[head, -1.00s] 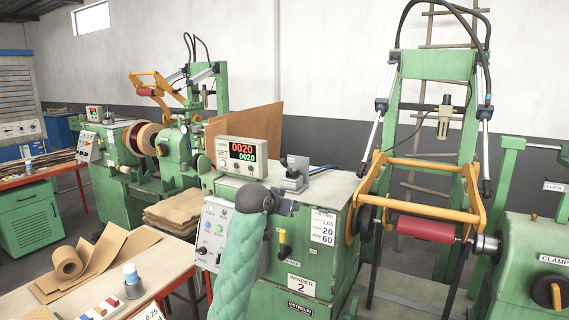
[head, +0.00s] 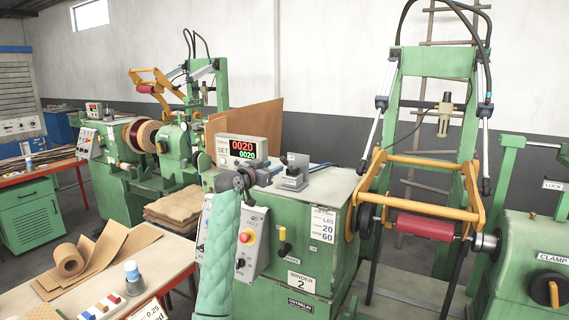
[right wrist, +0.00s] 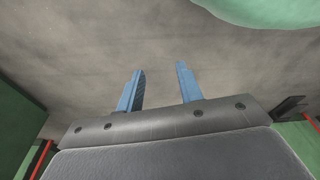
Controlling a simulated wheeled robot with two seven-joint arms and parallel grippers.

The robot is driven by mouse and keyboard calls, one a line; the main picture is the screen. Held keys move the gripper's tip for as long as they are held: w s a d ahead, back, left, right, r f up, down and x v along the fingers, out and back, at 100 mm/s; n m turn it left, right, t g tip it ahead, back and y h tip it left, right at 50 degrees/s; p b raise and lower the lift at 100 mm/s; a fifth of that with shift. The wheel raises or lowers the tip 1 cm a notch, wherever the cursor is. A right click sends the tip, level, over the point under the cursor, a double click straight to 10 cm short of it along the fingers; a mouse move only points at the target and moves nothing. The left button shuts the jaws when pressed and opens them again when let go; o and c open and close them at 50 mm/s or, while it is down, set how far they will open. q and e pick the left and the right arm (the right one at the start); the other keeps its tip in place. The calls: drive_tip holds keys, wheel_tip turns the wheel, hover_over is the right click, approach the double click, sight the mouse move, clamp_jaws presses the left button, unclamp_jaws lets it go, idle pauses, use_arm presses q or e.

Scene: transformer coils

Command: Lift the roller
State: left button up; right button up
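The red roller (head: 425,227) hangs in a yellow-orange frame (head: 430,163) on the green winder at the right, between two dark end discs. My left gripper (head: 241,180) is small and dark at the top of my green-sleeved left arm.
A display box (head: 243,152) reading 0020 stands on the winder cabinet. A red button on yellow (head: 247,236) and a yellow-handled lever (head: 284,243) are on the cabinet front. A table (head: 160,262) with brown paper and small blocks is at left. Another winder stands behind.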

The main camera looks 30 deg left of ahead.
sight(285, 162)
use_arm(q)
drive_tip(key=w+p, duration=0.1)
drive_tip(key=w, duration=0.1)
drive_tip(key=w+p, duration=0.1)
drive_tip(key=w, duration=0.1)
drive_tip(key=w+d+p, duration=0.1)
drive_tip(key=w, duration=0.2)
drive_tip(key=shift+r+p, duration=0.1)
drive_tip(key=shift+p, duration=0.3)
drive_tip(key=shift+w, duration=0.4)
use_arm(e)
drive_tip(key=s+d+f, duration=0.2)
drive_tip(key=s+f, duration=0.1)
drive_tip(key=s, duration=0.4)
drive_tip(key=shift+d+f, duration=0.25)
drive_tip(key=shift+f, duration=0.15)
use_arm(q)
clamp_jaws()
